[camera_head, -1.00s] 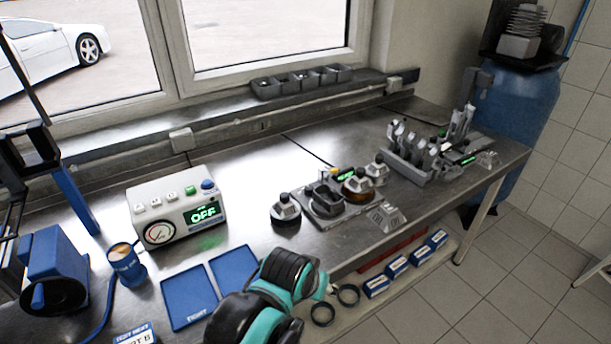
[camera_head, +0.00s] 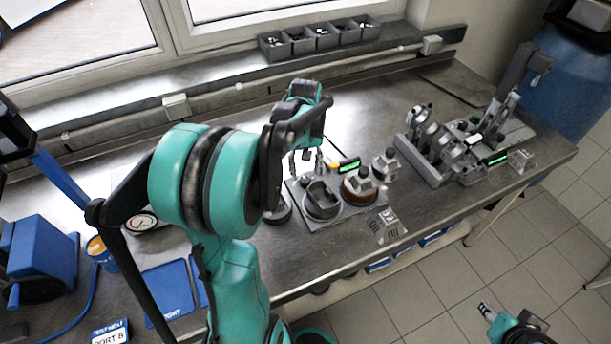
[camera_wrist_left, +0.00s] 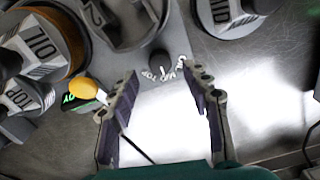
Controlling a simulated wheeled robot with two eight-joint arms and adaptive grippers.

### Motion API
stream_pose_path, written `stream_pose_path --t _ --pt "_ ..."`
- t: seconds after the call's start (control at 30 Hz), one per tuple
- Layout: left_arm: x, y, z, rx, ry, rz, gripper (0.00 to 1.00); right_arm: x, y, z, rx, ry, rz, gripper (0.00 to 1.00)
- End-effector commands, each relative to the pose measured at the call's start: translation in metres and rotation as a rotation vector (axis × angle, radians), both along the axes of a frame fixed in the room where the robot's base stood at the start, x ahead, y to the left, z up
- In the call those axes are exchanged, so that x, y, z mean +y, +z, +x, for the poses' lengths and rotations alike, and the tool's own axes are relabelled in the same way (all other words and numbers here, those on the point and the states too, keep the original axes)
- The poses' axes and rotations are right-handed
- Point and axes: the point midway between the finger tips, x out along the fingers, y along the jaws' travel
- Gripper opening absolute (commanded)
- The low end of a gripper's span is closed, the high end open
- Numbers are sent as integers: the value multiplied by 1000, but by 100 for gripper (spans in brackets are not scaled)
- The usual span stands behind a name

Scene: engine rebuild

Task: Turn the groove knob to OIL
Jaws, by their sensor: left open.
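The groove knob (camera_wrist_left: 160,62) is a small dark knob with a white mark, at the edge of the fixture plate in the left wrist view. White labels sit beside it; TOP and MID are legible, and a third at the right is partly hidden by a finger. The mark points toward the labels, around TOP and MID; I cannot tell exactly which. My left gripper (camera_wrist_left: 160,71) is open, its fingertips on either side of the knob in that view, with no visible contact. In the head view my left gripper (camera_head: 306,158) points down beside the fixture plate (camera_head: 350,211). My right gripper (camera_head: 487,309) is small and unclear at lower right.
Piston-like parts (camera_head: 357,190) stand on and around the plate. A yellow-capped piece (camera_wrist_left: 88,88) with a green display is near my left finger. A rack of metal parts (camera_head: 437,150) stands farther right. Grey bins (camera_head: 320,38) line the back ledge. Bench behind the plate is clear.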

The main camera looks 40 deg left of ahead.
Motion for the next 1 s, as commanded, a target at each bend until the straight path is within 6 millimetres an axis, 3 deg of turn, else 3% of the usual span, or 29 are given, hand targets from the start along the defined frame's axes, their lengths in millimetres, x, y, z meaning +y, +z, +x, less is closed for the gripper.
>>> stream_pose_path --t 0.03,0.23,0.6,0.8,1.0 --pt "0 -12 0 0 -1 0 48 0 -6 0 0 0 0 40" --pt "0 -36 0 -1 -2 1 48 0 -14 0 0 0 0 40" --pt "0 -42 0 -1 -2 0 48 0 -15 0 0 0 0 40" --pt "0 -42 0 -1 -2 0 0 0 -15 0 0 0 0 40" --pt "0 -42 0 -1 2 0 0 0 -15 0 0 0 0 40"
